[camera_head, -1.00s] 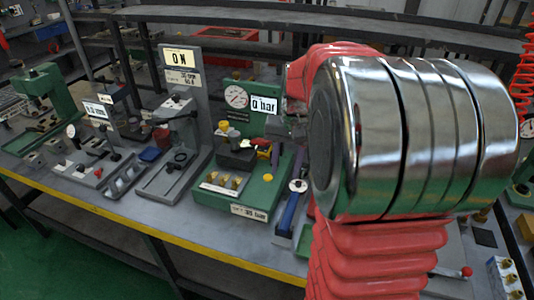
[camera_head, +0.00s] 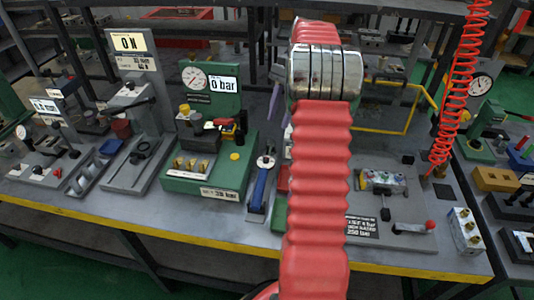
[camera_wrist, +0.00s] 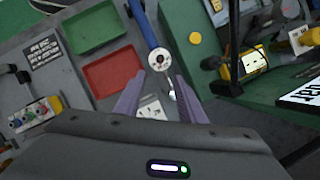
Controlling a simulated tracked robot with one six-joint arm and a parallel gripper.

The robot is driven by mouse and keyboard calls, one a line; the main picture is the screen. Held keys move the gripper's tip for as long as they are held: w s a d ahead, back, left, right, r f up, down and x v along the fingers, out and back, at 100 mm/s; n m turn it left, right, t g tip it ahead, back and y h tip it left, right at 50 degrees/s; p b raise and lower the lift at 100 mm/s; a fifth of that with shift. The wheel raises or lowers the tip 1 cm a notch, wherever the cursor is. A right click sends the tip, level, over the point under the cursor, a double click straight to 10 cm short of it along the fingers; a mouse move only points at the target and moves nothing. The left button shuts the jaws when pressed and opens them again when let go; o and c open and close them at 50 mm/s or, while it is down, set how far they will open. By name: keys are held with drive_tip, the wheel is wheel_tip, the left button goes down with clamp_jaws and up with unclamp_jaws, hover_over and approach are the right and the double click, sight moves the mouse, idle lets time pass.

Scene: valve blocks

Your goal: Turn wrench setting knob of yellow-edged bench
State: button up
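The wrench (camera_head: 260,190) has a blue handle and lies on the yellow-edged bench (camera_head: 150,232), just right of the green gauge block. Its round white end with a dark and red centre (camera_head: 265,162) faces up; I take this as the setting knob. In the wrist view the blue handle (camera_wrist: 143,22) runs up from the white knob (camera_wrist: 159,60). My gripper (camera_wrist: 159,78) has two purple fingers spread apart, with nothing between the tips. The knob appears just beyond the fingertips; the height gap cannot be judged. In the head view my arm hides most of the gripper.
The green gauge block (camera_head: 210,150) stands close left of the wrench. Red (camera_wrist: 112,73) and green (camera_wrist: 92,27) trays lie beside the wrench. A valve plate with a red-knobbed lever (camera_head: 429,225) sits right of my arm. A red coiled hose (camera_head: 462,80) hangs at right.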

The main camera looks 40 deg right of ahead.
sight(266, 159)
drive_tip(key=shift+a+f, duration=0.1)
idle(0.3)
drive_tip(key=x, duration=1.3)
drive_tip(key=shift+a+f, duration=0.15)
drive_tip(key=shift+f, duration=0.1)
drive_tip(key=shift+c, duration=0.2)
